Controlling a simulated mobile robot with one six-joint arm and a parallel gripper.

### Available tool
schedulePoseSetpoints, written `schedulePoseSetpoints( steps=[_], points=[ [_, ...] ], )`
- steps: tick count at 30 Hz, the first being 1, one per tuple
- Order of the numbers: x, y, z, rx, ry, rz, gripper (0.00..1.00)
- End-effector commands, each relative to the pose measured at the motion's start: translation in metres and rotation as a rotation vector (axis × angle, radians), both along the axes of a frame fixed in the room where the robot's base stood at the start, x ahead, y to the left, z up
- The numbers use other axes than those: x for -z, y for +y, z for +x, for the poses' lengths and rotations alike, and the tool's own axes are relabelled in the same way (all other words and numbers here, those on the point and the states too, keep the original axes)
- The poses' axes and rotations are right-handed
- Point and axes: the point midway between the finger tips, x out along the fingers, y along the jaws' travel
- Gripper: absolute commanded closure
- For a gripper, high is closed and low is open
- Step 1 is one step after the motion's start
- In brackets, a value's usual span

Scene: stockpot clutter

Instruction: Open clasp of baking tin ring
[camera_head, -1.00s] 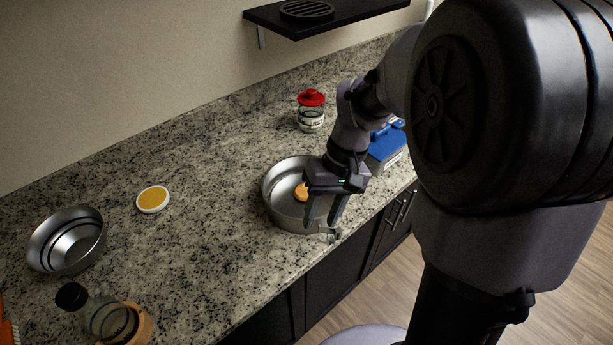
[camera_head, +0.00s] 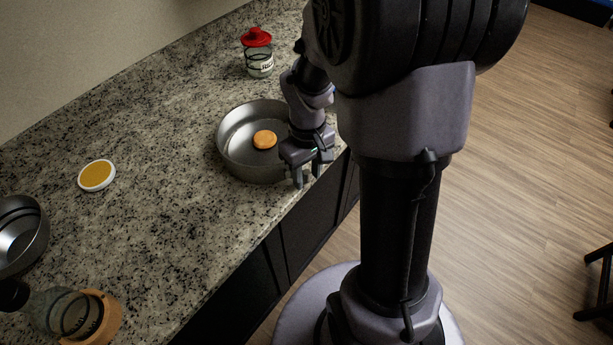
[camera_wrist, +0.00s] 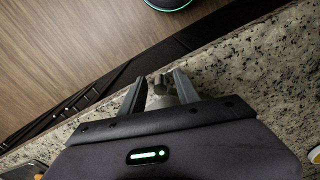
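The round metal baking tin ring (camera_head: 235,152) stands on the granite counter near its front edge, with an orange-brown disc (camera_head: 265,139) inside it. My gripper (camera_head: 307,177) is at the tin's right, front side, its fingers pointing down by the counter edge. In the wrist view my gripper (camera_wrist: 160,88) has its two fingers apart. A small metal part, seemingly the clasp (camera_wrist: 160,82), shows between the fingers; I cannot tell whether they touch it. In the head view the clasp is hidden by my gripper.
A jar with a red lid (camera_head: 258,52) stands behind the tin. A white-rimmed yellow disc (camera_head: 97,175), another metal tin (camera_head: 22,235) and a lying glass bottle (camera_head: 60,310) are to the left. The counter (camera_head: 165,240) between is clear. Dark cabinets and wooden floor (camera_head: 530,150) lie in front.

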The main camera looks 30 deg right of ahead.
Motion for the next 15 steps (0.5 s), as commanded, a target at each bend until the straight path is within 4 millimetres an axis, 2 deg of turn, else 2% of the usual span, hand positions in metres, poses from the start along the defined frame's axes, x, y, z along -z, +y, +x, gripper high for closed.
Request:
schedulePoseSetpoints(
  steps=[7,8,13,15],
  points=[
    [0.0008,0.0001,0.0000,0.000,0.000,0.000,0.62],
    [0.0008,0.0001,0.0000,0.000,0.000,0.000,0.66],
    [0.0008,0.0001,-0.0001,0.001,0.000,0.000,0.99],
    [0.0008,0.0001,-0.0001,0.001,0.000,0.000,1.00]
  ],
)
